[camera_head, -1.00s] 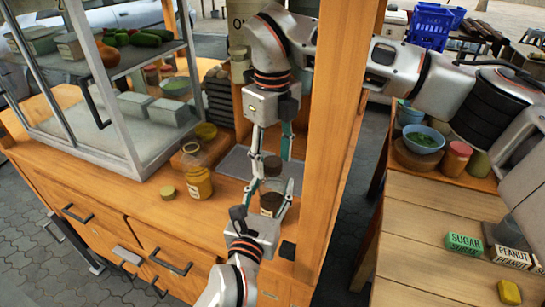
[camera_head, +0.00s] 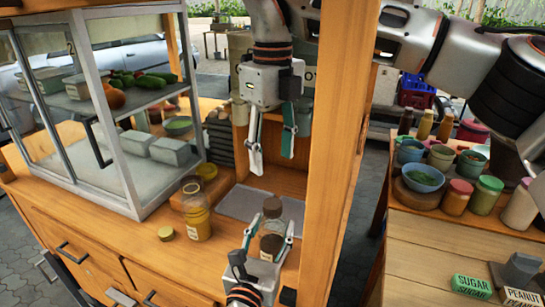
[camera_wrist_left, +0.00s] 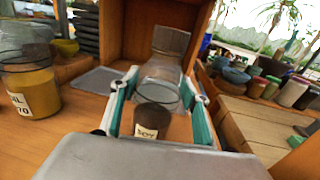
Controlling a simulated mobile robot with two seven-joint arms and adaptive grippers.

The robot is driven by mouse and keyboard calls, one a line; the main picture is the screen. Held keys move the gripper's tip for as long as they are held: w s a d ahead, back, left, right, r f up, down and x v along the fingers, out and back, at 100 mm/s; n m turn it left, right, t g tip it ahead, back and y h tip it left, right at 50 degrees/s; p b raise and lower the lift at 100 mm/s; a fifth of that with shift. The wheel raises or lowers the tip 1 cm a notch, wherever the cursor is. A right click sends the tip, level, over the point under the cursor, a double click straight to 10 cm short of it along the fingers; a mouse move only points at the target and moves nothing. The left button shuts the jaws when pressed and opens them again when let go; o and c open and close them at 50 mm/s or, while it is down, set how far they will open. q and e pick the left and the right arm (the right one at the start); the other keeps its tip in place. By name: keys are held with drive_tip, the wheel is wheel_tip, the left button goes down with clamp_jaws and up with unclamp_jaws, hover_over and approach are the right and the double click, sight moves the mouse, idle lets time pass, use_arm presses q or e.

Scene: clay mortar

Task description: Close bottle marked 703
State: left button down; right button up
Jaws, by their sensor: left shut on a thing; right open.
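A wooden post (camera_head: 337,150) rises close right of both grippers. A glass display case (camera_head: 125,150) stands at left. A grey mat (camera_head: 240,203) lies behind the jars. A side table at right holds bowls, jars and a sugar box (camera_head: 472,287).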

use_arm(q)
drive_tip(key=c, duration=1)
unclamp_jaws()
drive_tip(key=v, duration=1.2)
